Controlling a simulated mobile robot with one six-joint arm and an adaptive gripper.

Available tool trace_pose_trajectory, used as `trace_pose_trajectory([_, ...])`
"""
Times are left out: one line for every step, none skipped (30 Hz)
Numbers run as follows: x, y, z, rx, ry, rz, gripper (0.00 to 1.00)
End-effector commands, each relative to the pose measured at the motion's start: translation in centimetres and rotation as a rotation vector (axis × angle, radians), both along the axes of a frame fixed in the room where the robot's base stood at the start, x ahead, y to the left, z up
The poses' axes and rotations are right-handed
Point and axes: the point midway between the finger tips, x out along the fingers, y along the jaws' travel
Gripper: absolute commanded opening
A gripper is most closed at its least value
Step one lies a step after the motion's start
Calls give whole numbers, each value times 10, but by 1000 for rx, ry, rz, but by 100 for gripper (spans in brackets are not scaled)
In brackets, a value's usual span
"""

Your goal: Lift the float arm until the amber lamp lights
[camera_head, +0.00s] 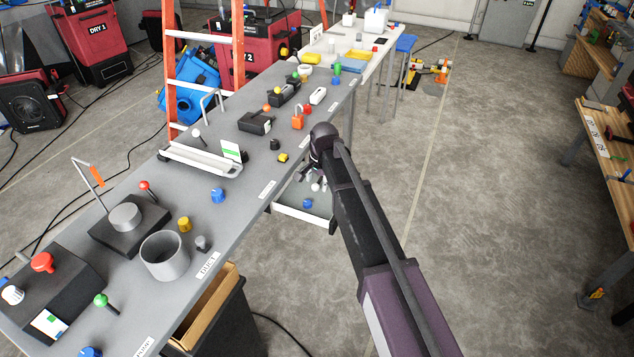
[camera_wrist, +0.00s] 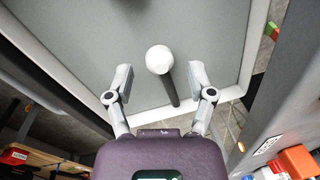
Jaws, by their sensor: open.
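A white ball on a dark rod (camera_wrist: 159,59), seemingly the float and its arm, shows in the wrist view above a grey tray (camera_wrist: 85,35). My gripper (camera_wrist: 161,76) is open, with one finger on each side of the ball and rod. Gaps show between the fingers and the rod, so nothing is gripped. In the head view my gripper (camera_head: 314,176) is at the bench edge, partly hidden by my arm, over the pale-rimmed tray (camera_head: 303,213). I cannot tell which yellow or orange piece is the amber lamp, or whether it is lit.
The long grey bench (camera_head: 235,205) holds several knobs, levers and boxes. A blue knob (camera_head: 307,203) sits in the tray. Open floor (camera_head: 480,200) lies to the right.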

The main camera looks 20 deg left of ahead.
Motion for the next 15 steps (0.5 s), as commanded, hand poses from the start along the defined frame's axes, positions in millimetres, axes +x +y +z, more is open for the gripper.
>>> trace_pose_trajectory([0, 0, 0, 0, 0, 0, 70])
trace_pose_trajectory([0, 0, 0, 0, 0, 0, 70])
trace_pose_trajectory([0, 0, 1, 0, 0, 0, 70])
trace_pose_trajectory([0, 0, 1, 0, 0, 0, 70])
trace_pose_trajectory([0, 0, 2, 0, 0, 0, 70])
trace_pose_trajectory([0, 0, 3, 0, 0, 0, 70])
trace_pose_trajectory([0, 0, 4, 0, 0, 0, 70])
trace_pose_trajectory([0, 0, 5, 0, 0, 0, 70])
trace_pose_trajectory([0, -1, 7, 0, 0, 0, 70])
trace_pose_trajectory([0, -1, 9, 0, 0, 0, 70])
trace_pose_trajectory([0, -1, 10, 0, 0, 0, 70])
trace_pose_trajectory([0, -1, 13, 0, 0, 0, 70])
trace_pose_trajectory([-1, -2, 15, 0, 0, 0, 70])
trace_pose_trajectory([-1, -2, 17, 0, 0, 0, 70])
trace_pose_trajectory([-1, -2, 20, 0, 0, 0, 70])
